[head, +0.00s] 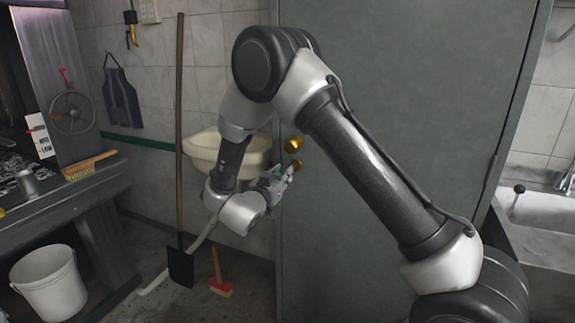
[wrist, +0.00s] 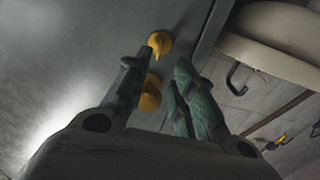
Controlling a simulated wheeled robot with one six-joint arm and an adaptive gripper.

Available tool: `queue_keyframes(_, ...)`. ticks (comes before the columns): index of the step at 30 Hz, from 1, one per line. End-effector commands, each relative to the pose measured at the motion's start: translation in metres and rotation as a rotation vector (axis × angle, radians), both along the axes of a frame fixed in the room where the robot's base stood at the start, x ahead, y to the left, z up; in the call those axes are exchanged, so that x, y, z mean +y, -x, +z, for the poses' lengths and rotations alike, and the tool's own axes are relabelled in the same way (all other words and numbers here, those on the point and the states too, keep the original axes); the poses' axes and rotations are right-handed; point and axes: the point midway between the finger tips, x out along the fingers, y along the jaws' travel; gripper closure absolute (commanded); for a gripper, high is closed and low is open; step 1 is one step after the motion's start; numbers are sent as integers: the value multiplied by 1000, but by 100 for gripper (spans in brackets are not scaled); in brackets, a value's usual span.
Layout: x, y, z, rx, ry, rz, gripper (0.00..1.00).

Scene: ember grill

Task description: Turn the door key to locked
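The grey-green door (head: 400,90) carries two brass fittings near its left edge, an upper one (head: 293,145) and a lower one (head: 296,164). In the wrist view, one round brass fitting (wrist: 159,42) has a small tab that looks like the key. A bulkier brass fitting (wrist: 150,92) shows partly between the fingers. I cannot tell the key's exact angle. My gripper (head: 284,174) is just below and left of the lower fitting. In the wrist view my gripper (wrist: 161,66) has its fingers apart, with no clear grip on either fitting.
A cream basin (head: 228,150) hangs on the wall left of the door. A long-handled shovel (head: 180,262) and a red brush (head: 220,287) stand below it. A workbench (head: 70,205) is at the left, a white bucket (head: 50,283) beneath it. A sink (head: 540,210) is at the right.

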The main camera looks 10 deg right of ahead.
Motion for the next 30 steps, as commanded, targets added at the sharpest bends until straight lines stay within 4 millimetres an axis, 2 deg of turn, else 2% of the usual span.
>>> queue_keyframes(5, -13, -14, 4, -4, 22, -9, 74)
queue_keyframes(15, -43, -56, 4, -3, 20, -5, 74)
queue_keyframes(26, -47, -62, 4, -3, 20, -3, 74)
queue_keyframes(30, -47, -62, 4, -3, 20, -3, 98)
